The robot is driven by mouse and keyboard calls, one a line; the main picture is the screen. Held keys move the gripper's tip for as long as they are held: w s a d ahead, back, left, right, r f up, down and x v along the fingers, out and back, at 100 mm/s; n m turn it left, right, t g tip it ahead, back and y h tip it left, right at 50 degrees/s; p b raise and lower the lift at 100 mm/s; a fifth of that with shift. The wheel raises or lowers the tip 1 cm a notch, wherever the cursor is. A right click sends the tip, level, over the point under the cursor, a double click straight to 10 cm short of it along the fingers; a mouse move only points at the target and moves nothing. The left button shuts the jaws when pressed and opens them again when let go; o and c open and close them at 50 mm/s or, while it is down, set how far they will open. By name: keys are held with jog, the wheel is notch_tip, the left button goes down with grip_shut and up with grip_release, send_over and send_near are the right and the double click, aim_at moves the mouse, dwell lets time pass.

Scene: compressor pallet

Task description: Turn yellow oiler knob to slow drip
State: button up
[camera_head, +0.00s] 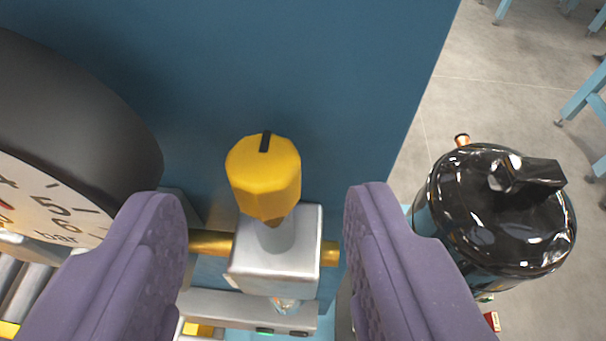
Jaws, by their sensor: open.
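The yellow oiler knob (264,182) is faceted, with a black mark on its top pointing toward the back. My gripper (269,212) is open, with one purple finger on each side of the knob and block. Visible gaps separate both fingers from the knob, and nothing is held.
A large black-rimmed gauge (95,110) marked in bar stands close at left. A dark blue panel (300,70) is behind the knob. A glossy black compressor (495,215) stands at right. Grey floor (470,95) and light-blue frames (585,90) lie beyond.

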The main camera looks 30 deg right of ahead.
aim_at(267, 182)
jog(key=shift+x, duration=1.3)
grip_shut()
jog(key=p, duration=0.2)
jog(key=r+m+h+p, duration=0.1)
jog(key=p, duration=0.2)
jog(key=shift+a+g+h, duration=0.25)
jog(key=shift+g+h, duration=0.05)
jog(key=shift+g, duration=0.1)
jog(key=m+h+p, duration=0.1)
jog(key=p, duration=0.1)
jog(key=m+g+p, duration=0.1)
jog(key=p, duration=0.2)
jog(key=shift+w+a+h, duration=0.15)
jog(key=shift+w+h, duration=0.05)
jog(key=shift+h, duration=0.2)
jog(key=shift+f+m+g+h+p, duration=0.3)
jog(key=shift+m+g+h+p, duration=0.35)
jog(key=shift+p, duration=0.45)
jog(key=shift+f, duration=0.1)
